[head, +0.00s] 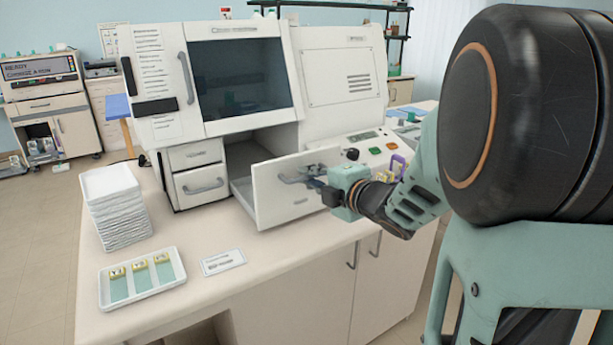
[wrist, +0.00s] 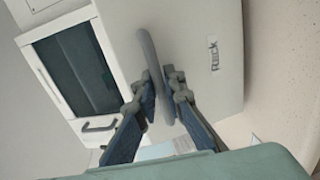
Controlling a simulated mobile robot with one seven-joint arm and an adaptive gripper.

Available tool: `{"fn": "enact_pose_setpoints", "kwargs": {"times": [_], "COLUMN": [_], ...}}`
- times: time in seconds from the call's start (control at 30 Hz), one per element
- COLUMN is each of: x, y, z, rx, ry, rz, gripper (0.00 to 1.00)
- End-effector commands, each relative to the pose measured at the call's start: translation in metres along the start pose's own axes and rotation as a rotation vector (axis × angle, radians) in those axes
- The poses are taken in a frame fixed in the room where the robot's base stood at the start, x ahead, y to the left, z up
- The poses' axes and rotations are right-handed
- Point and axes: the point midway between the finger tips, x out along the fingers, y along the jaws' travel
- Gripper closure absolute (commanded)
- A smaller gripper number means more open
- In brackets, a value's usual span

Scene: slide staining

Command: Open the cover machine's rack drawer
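The cover machine (head: 345,75) is a large white cabinet on the bench with a dark window. Its rack drawer (head: 275,195) stands pulled well out, with its open inside partly showing. The drawer front, labelled "Rack", also shows in the wrist view (wrist: 215,50). The curved grey drawer handle (wrist: 150,55) passes between the fingers of my gripper (wrist: 161,88), which look closed on it from both sides. In the head view, my gripper (head: 312,180) is at the drawer front and hides part of the handle.
Another closed drawer (head: 200,185) with a handle is to the left. A stack of white trays (head: 115,205) and a tray with three slides (head: 170,280) stand at the bench's left. A label card (head: 223,262) lies in front. The bench before the drawer is otherwise clear.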

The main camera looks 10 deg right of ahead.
Motion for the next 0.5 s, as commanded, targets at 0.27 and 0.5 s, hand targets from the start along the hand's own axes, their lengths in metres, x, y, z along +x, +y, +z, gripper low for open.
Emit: {"fn": "enact_pose_setpoints", "kwargs": {"times": [0.27,0.5], "x": [0.0,-0.021], "y": [0.0,0.001], "z": [0.0,0.001], "rx": [0.0,0.0], "ry": [0.0,-0.003], "rz": [0.0,0.002], "gripper": [0.84,0.84]}}
